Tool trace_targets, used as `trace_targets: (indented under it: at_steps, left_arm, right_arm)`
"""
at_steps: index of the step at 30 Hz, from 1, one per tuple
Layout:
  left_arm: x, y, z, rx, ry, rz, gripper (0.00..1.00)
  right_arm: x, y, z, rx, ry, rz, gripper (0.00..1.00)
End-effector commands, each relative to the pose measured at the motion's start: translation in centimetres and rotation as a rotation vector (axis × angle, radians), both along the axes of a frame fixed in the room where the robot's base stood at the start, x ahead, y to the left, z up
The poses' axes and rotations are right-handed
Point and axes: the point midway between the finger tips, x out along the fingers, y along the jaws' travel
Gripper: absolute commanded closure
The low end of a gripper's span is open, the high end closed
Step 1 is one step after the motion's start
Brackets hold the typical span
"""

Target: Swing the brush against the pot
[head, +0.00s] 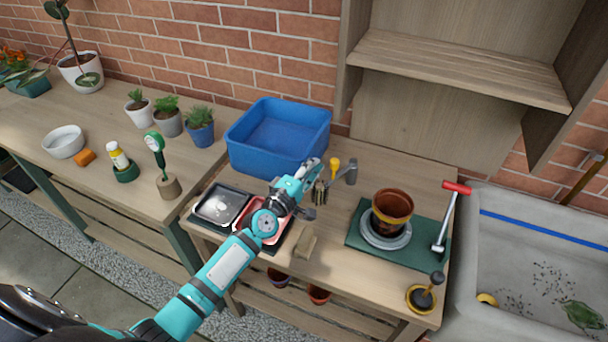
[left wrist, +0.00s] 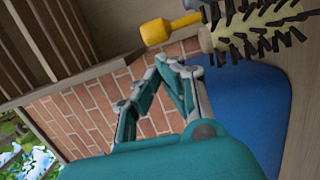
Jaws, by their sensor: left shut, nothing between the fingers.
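The terracotta pot (head: 392,203), with a yellow band, stands upright on a grey saucer (head: 386,240) on the green mat (head: 425,237). The brush, with dark bristles (head: 320,193) and a yellow end (head: 335,165), is on the bench left of the pot, close to my left gripper. My left gripper (head: 312,168) is shut and empty beside it, in front of the blue bin. In the left wrist view, the bristles (left wrist: 262,28) and yellow end (left wrist: 168,29) show just above the shut fingers (left wrist: 178,66). My right gripper is not in view.
A blue bin (head: 253,160) stands behind my gripper, and two small trays (head: 219,205) lie left of it. A grey-headed tool (head: 350,171) stands right of the brush. A red-handled tool (head: 440,243) is on the mat's right side. A wooden block (head: 306,244) lies in front.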

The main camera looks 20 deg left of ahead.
Motion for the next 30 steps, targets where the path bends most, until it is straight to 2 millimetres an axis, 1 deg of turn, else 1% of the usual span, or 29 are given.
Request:
trace_targets:
  at_steps: [1, 3, 6, 9, 20, 23, 27, 30]
  left_arm:
    - [0.9, -0.2, 0.1, 0.001, -0.001, 0.000, 1.00]
    - [1.9, -0.4, 0.0, 0.001, -0.001, 0.000, 1.00]
    - [2.7, -0.6, 0.0, 0.001, 0.000, -0.001, 1.00]
    - [3.2, -0.7, 0.0, 0.000, 0.000, 0.000, 1.00]
    - [3.3, -0.7, 0.0, -0.001, 0.001, 0.000, 1.00]
    - [3.3, -0.9, 0.1, -0.002, 0.001, 0.007, 1.00]
    - [3.0, -1.2, 0.3, -0.005, 0.003, 0.037, 1.00]
    - [2.9, -1.3, 0.2, -0.002, 0.001, 0.053, 1.00]
  right_arm:
    - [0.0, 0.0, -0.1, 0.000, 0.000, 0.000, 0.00]
    - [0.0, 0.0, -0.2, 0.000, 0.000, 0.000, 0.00]
    - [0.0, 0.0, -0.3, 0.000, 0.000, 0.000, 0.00]
    - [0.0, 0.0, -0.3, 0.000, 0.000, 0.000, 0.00]
    - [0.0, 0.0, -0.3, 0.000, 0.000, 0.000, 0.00]
    - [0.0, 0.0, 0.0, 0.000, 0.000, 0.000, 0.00]
    - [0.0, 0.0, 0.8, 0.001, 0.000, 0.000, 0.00]
    - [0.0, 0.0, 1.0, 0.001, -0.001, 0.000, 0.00]
